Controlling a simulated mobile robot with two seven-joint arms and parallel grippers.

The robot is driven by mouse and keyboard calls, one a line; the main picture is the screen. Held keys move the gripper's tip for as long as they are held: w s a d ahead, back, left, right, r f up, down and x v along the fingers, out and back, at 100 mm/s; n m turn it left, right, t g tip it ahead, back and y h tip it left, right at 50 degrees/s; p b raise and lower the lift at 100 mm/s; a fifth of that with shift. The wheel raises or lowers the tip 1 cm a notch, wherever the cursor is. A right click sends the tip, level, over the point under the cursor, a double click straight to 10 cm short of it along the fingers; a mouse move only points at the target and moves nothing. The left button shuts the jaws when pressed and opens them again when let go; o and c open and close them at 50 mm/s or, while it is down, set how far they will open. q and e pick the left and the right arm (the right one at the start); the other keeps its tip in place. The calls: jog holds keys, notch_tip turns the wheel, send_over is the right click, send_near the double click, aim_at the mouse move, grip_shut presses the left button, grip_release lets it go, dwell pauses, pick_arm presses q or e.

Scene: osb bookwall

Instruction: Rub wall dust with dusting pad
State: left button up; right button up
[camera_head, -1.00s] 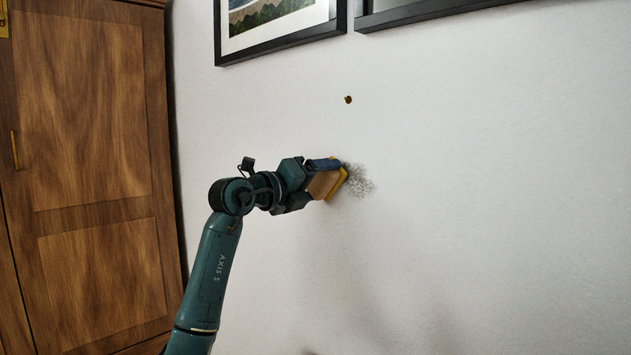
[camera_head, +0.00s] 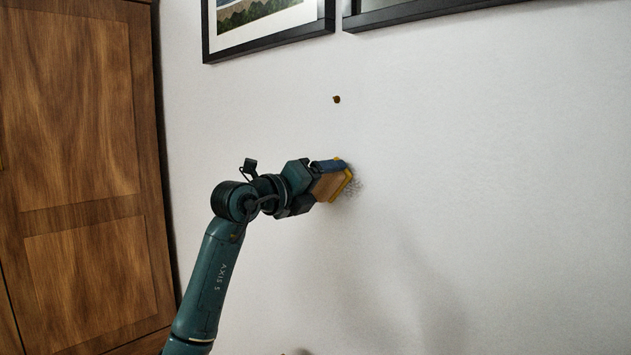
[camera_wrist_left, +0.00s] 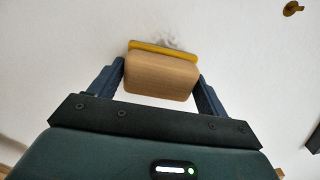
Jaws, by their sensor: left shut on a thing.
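The dusting pad is a wooden block with a yellow face (camera_head: 332,184); it also shows in the left wrist view (camera_wrist_left: 160,76). My left gripper (camera_head: 328,178) is shut on the block, one blue finger on each side, as the left wrist view (camera_wrist_left: 160,82) shows. The yellow face is at the wall (camera_head: 450,140); whether it presses fully is hard to tell. The grey wall dust (camera_head: 354,187) shows as a small speckled patch at the pad's right edge. Part of it is hidden behind the pad. My right gripper is out of view.
A small brown knob (camera_head: 337,99) sits on the wall above the pad. Two black-framed pictures hang higher up, one at left (camera_head: 268,42) and one at right (camera_head: 420,12). A wooden cabinet (camera_head: 80,180) stands at the left. The wall to the right is clear.

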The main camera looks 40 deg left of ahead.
aim_at(366, 185)
pick_arm(q)
jog(key=shift+s+d+p, duration=0.1)
jog(key=shift+d+p, duration=0.55)
jog(key=shift+d, duration=1.95)
jog(key=shift+s+d, duration=0.15)
jog(key=shift+d, duration=0.95)
jog(key=shift+w+a, duration=0.2)
jog(key=shift+a, duration=1.65)
jog(key=shift+w+a, duration=0.15)
jog(key=shift+a, duration=1.65)
jog(key=shift+w+a, duration=0.2)
jog(key=shift+a, duration=1.65)
jog(key=shift+s+d+p, duration=0.2)
jog(key=shift+d+p, duration=0.5)
jog(key=shift+d, duration=1.65)
jog(key=shift+s+d+p, duration=0.15)
jog(key=shift+d+p, duration=0.2)
jog(key=shift+d, duration=1.25)
jog(key=shift+s+d+p, duration=0.15)
jog(key=shift+d+p, duration=0.15)
jog(key=shift+d, duration=1.25)
